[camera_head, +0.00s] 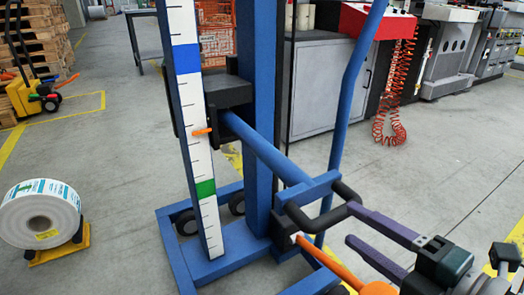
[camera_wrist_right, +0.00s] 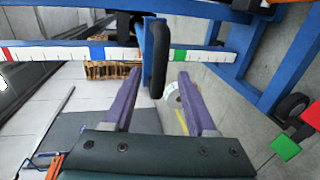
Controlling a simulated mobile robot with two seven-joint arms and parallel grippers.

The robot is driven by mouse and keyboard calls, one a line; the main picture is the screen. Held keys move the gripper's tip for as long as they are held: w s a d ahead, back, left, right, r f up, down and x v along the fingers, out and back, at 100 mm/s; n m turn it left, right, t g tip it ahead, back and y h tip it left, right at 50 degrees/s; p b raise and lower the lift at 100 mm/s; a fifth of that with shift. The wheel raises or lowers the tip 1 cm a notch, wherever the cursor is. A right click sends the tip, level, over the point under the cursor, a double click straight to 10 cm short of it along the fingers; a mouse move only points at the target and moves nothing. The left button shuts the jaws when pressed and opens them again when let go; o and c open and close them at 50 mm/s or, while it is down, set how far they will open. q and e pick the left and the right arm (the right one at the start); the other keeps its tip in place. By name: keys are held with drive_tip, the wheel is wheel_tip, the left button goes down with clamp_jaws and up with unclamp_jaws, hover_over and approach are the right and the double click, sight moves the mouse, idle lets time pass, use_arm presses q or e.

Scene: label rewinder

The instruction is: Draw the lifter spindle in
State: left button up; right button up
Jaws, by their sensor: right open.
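The lifter spindle (camera_head: 265,150) is a blue bar sticking out from the black carriage (camera_head: 218,93) on the blue lifter mast. It runs down to the right in the head view, towards a blue crosspiece (camera_head: 308,188). A black handle (camera_head: 326,217) is at this end. My right gripper (camera_head: 352,225) has its purple fingers apart, close to the handle. In the right wrist view, a black handle bar (camera_wrist_right: 158,55) lies between the open fingers (camera_wrist_right: 159,75). I cannot tell whether they touch it. My left gripper is out of view.
A white scale strip (camera_head: 203,150) with an orange pointer stands beside the mast. An orange lever (camera_head: 335,265) is below the handle. A label roll (camera_head: 40,213) lies at the left. Grey cabinets (camera_head: 325,85) and a coiled red hose stand behind. Floor at right is clear.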

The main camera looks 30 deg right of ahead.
drive_tip(key=v, duration=0.5)
drive_tip(key=shift+s+p, duration=0.1)
drive_tip(key=shift+p, duration=0.25)
